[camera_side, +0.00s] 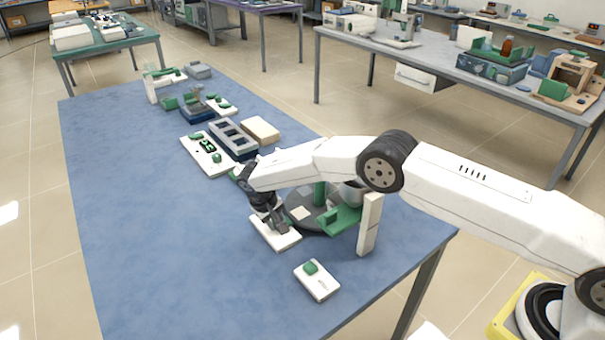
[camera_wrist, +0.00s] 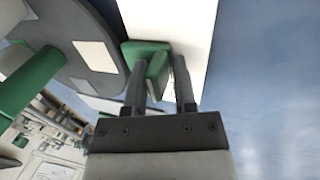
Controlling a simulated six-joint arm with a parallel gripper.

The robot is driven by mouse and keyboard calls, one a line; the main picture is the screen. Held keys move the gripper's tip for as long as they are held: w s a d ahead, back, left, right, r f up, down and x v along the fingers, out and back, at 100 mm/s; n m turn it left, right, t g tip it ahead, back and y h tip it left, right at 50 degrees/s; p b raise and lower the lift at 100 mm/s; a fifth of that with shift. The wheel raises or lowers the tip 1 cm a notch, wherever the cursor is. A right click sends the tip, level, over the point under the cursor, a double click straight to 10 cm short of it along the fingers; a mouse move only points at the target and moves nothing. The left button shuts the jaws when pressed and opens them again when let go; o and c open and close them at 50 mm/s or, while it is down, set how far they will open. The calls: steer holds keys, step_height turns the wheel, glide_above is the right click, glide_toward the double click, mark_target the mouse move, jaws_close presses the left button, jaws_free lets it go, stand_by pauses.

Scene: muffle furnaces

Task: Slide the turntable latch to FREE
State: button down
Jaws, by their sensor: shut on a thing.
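The grey round turntable (camera_side: 300,207) stands on the blue table, with white patches on its top and a green post on it. A white latch plate (camera_side: 267,236) lies just in front of it. My gripper (camera_side: 279,229) reaches down over this plate. In the wrist view, a green latch block (camera_wrist: 150,60) sits at the plate's edge beside the turntable disc (camera_wrist: 85,38). The fingers of my gripper (camera_wrist: 168,72) are close together and shut on the green latch block. The fingers hide part of the block. No FREE marking can be read.
A white upright post (camera_side: 369,225) with a green arm stands right of the turntable. A small white plate with a green knob (camera_side: 317,280) lies nearer the table's front edge. A white panel (camera_side: 206,156) and a dark rack (camera_side: 234,139) lie behind. The table's left side is clear.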

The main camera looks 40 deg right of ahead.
steer(key=c, duration=0.8)
jaws_free()
steer(key=shift+c, duration=0.2)
steer(key=shift+r, duration=0.1)
steer(key=shift+r, duration=3.45)
